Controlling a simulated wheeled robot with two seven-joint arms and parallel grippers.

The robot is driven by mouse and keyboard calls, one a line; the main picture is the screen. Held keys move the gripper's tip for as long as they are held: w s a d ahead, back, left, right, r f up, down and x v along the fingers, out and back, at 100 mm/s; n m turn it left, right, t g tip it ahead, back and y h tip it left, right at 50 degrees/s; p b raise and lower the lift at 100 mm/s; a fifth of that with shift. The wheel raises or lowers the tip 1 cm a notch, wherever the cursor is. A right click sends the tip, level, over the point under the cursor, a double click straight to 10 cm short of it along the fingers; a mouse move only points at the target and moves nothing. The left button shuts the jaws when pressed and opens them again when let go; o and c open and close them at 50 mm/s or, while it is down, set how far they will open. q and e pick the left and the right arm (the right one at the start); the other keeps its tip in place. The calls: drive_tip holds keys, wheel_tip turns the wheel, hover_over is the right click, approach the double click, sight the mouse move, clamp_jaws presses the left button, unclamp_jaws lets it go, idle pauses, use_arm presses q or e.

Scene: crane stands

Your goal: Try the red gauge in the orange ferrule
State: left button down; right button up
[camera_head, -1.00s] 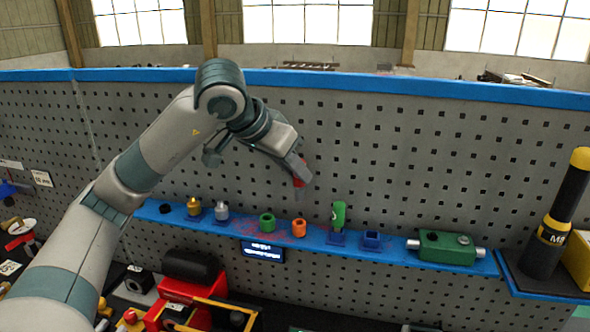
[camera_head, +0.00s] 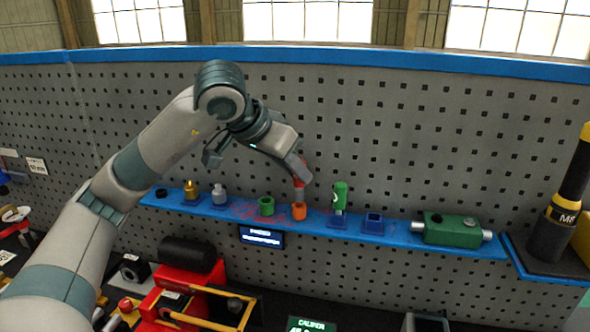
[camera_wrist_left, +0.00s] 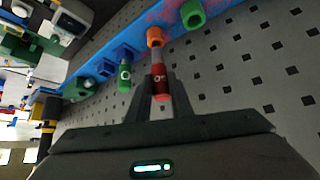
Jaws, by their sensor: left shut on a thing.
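My left gripper (camera_head: 301,176) is shut on the red gauge (camera_head: 298,184) and holds it above the blue shelf, pin end down. The orange ferrule (camera_head: 298,212) stands on the shelf directly below the gauge. In the left wrist view, the red gauge (camera_wrist_left: 160,84) sits between the fingers, and its grey pin reaches toward the orange ferrule (camera_wrist_left: 155,38). The pin's tip is at the ferrule's mouth; I cannot tell whether it has entered. My right gripper is not in view.
On the blue shelf (camera_head: 400,238), a green ring (camera_head: 266,206) stands left of the ferrule. A green gauge (camera_head: 340,194) stands in a blue holder to its right, then an empty blue holder (camera_head: 373,223) and a green block (camera_head: 452,228). A pegboard rises behind.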

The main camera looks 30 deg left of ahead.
use_arm(q)
drive_tip(key=shift+f+b, duration=0.75)
drive_tip(key=shift+b, duration=0.05)
idle(0.8)
drive_tip(key=shift+r, duration=0.15)
drive_tip(key=shift+r, duration=0.3)
idle(1.0)
idle(0.4)
drive_tip(key=shift+f+b, duration=0.45)
drive_tip(key=shift+b, duration=0.1)
idle(0.4)
